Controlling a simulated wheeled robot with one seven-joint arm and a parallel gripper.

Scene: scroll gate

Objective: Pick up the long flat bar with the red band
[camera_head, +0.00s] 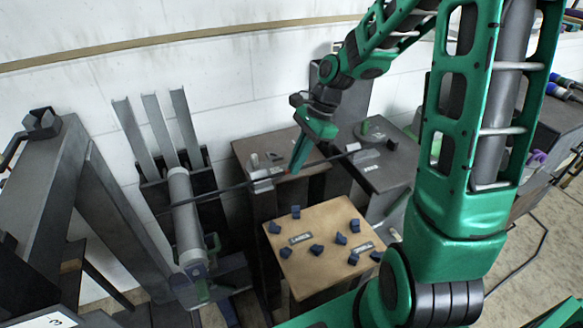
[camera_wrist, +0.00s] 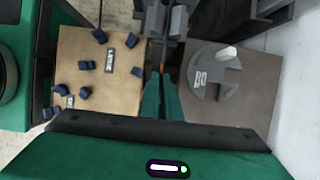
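My gripper (camera_head: 296,170) points down at the bar, right of that holder. In the wrist view, my gripper's two green fingers (camera_wrist: 161,80) stand close together with a narrow gap. A small orange-red patch, likely the red band (camera_wrist: 166,82), shows at the fingertips. Whether the fingers are shut on the bar is not clear.
A tan board (camera_head: 310,275) with several dark blue blocks and labels lies in front of the bar. A notched grey disc (camera_wrist: 214,70) sits on the dark table near the wall. A grey roller (camera_head: 185,215) stands left.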

